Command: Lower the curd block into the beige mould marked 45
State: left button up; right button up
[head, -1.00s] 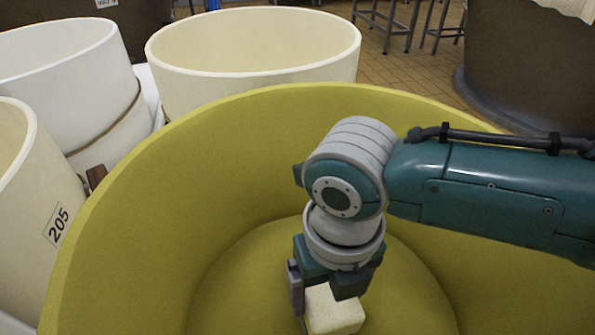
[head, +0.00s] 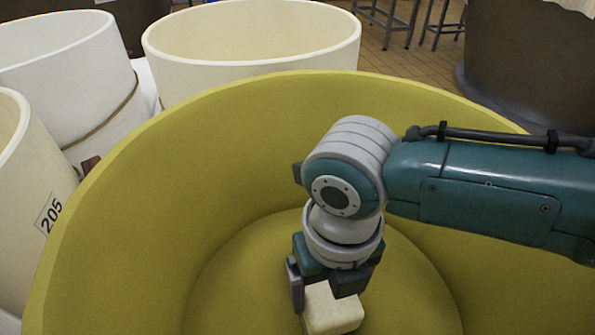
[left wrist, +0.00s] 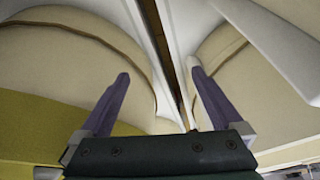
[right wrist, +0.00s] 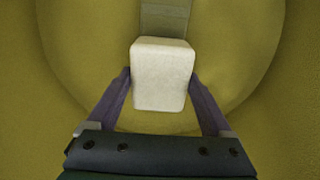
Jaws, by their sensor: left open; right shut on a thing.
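The curd block (head: 334,312) is a pale cream cube with rounded edges. My right gripper (head: 322,288) points down and is shut on it, inside the wide yellow-green vat (head: 235,165). In the right wrist view the curd block (right wrist: 161,75) sits between the two fingers, with the vat floor behind it. I cannot tell how far it is above the floor. No number 45 is readable; a beige mould (head: 20,220) at the left edge is marked 205. My left gripper (left wrist: 160,73) shows only in the left wrist view, open and empty, near rounded beige walls.
A cream mould (head: 250,75) stands behind the yellow-green vat and a white one (head: 65,85) stands at back left, both close to its rim. A large brown vat (head: 525,75) stands at back right. Tiled floor (head: 400,60) shows between.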

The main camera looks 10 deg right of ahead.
jog(key=shift+f+b, duration=0.35)
jog(key=shift+f+b, duration=0.45)
jog(key=shift+f, duration=0.05)
dwell(0.5)
jog(key=o, duration=1.6)
jog(key=shift+c, duration=0.2)
